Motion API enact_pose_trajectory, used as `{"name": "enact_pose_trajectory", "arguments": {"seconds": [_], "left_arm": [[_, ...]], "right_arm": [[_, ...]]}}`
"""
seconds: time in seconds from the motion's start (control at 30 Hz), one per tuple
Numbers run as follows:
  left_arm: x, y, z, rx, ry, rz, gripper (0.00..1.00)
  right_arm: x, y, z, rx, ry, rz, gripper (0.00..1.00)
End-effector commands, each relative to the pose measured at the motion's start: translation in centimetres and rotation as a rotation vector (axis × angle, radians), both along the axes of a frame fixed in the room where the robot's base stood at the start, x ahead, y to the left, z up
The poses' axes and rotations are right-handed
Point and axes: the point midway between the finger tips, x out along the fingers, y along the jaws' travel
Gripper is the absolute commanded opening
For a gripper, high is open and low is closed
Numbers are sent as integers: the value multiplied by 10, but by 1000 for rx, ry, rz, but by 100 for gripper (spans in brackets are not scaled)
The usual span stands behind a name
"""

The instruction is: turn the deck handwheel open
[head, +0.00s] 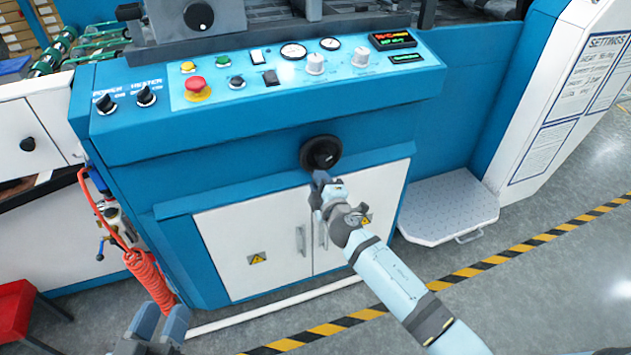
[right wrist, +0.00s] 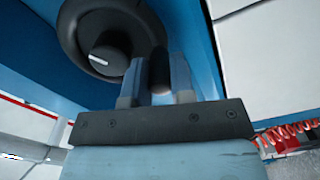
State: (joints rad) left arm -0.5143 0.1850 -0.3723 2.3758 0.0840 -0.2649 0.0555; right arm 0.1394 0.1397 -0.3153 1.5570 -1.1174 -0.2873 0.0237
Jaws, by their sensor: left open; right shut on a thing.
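The deck handwheel (head: 321,153) is a black round wheel on the blue front of the machine, below the control panel. It also shows in the right wrist view (right wrist: 80,38), with a pale line on its hub. My right gripper (head: 320,178) is at the wheel's lower edge. In the right wrist view my right gripper (right wrist: 160,72) is shut on the wheel's dark handle (right wrist: 160,68), which sits between its fingers. My left gripper (head: 158,322) is open and empty at the bottom left of the head view, low in front of the cabinet.
The control panel (head: 250,75) has a red stop button (head: 196,85) and several knobs. White cabinet doors (head: 255,245) are below the wheel. A coiled red hose (head: 148,275) hangs at the left. A white step (head: 448,205) stands at the right. Striped tape (head: 465,272) crosses the floor.

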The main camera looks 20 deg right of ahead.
Motion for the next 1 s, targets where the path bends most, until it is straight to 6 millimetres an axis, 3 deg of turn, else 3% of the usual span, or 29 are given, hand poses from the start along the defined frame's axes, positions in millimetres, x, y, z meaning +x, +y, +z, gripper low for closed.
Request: {"name": "enact_pose_trajectory", "arguments": {"seconds": [0.67,1.0], "left_arm": [[2,4,-12,39,71,18,43],[-4,12,-36,89,155,29,43]], "right_arm": [[2,-33,-2,-631,-23,-3,0],[3,-44,1,-849,-31,-3,0]]}}
